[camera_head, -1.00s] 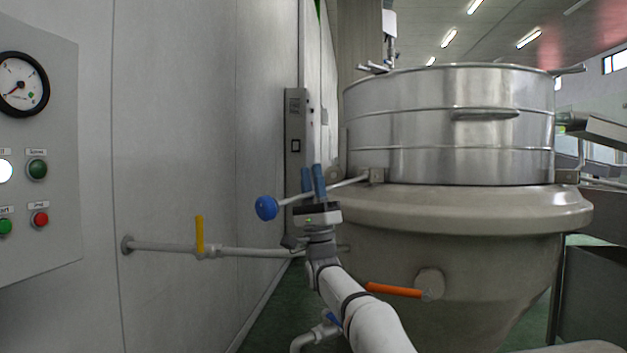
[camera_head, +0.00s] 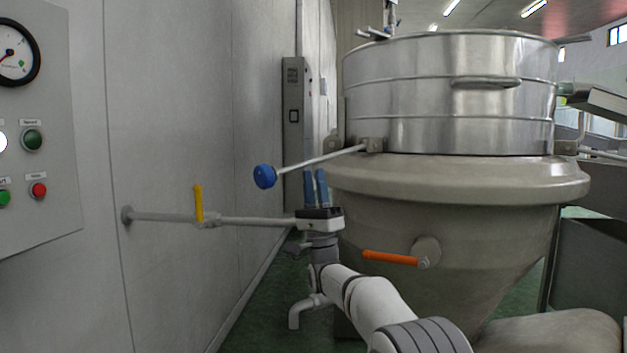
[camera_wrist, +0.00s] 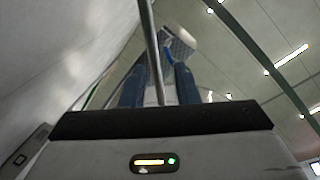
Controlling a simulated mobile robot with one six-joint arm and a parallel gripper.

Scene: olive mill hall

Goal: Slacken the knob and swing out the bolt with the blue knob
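The swing bolt (camera_head: 322,159) is a thin grey rod running from a bracket (camera_head: 373,145) on the drum's lower edge, out leftward and slightly down to the round blue knob (camera_head: 264,176). The rod slants out from the drum. My gripper (camera_head: 315,174) points upward, its two blue fingers apart and seemingly empty. In the head view its tips are just below the rod's middle, right of the knob. In the wrist view a thin rod shows in the gap between the fingers (camera_wrist: 160,82); its depth is unclear.
The steel drum (camera_head: 450,95) sits on a wide beige vessel (camera_head: 470,215) with an orange-handled valve (camera_head: 390,258). A wall pipe with a yellow lever (camera_head: 199,204) runs left, behind my gripper. A control panel (camera_head: 40,130) is at far left.

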